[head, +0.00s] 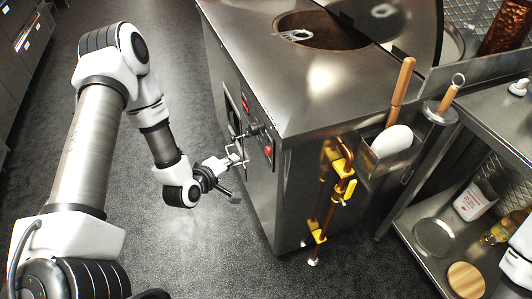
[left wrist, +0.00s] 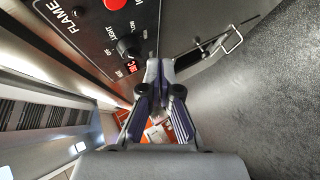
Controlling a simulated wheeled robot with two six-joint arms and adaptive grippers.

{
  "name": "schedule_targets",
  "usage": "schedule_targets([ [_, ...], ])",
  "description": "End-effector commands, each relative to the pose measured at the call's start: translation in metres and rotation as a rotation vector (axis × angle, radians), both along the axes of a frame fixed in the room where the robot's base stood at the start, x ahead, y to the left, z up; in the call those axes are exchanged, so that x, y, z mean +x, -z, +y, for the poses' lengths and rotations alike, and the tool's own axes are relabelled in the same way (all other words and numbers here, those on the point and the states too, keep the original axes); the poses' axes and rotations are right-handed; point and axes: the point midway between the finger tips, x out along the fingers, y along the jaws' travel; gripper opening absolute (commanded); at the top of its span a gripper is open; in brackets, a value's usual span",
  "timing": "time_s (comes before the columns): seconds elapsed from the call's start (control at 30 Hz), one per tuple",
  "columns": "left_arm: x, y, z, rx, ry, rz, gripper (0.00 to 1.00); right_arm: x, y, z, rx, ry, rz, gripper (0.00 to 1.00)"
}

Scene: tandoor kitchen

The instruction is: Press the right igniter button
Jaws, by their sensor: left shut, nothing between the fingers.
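The dark control panel (head: 256,127) is on the front of the steel tandoor cabinet. My left gripper (head: 232,160) is shut and empty, close to the cabinet front and left of the right-hand button. In the left wrist view, the closed fingers (left wrist: 160,68) lie beside the panel's edge. There a red button (left wrist: 115,3) is cut by the top edge, near the FLAME lettering and the knob (left wrist: 127,47). I cannot tell whether the fingers touch anything.
A door handle (left wrist: 232,40) juts from the cabinet close to my fingers. A brass-yellow valve and pipe (head: 342,170) stand out at the cabinet's right corner. A steel shelf unit (head: 440,225) is at the right. The floor (head: 190,235) in front is clear.

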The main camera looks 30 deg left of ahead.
Motion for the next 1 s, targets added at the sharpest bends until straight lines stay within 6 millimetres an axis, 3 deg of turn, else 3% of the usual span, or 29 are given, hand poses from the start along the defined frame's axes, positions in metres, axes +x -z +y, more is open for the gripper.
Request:
schedule_targets([
  [0.07,0.009,0.004,-0.009,0.003,0.005,-0.003,0.0,0.0,0.012,0.0,0.0,0.0,0.0,0.4],
  [0.4,0.045,0.003,-0.038,0.002,0.004,-0.001,0.0,0.0,0.033,0.0,0.0,0.0,0.0,0.4],
  [1.0,0.051,0.0,-0.044,0.001,0.0,0.0,0.0,0.0,0.034,0.0,0.0,0.0,0.0,0.4],
])
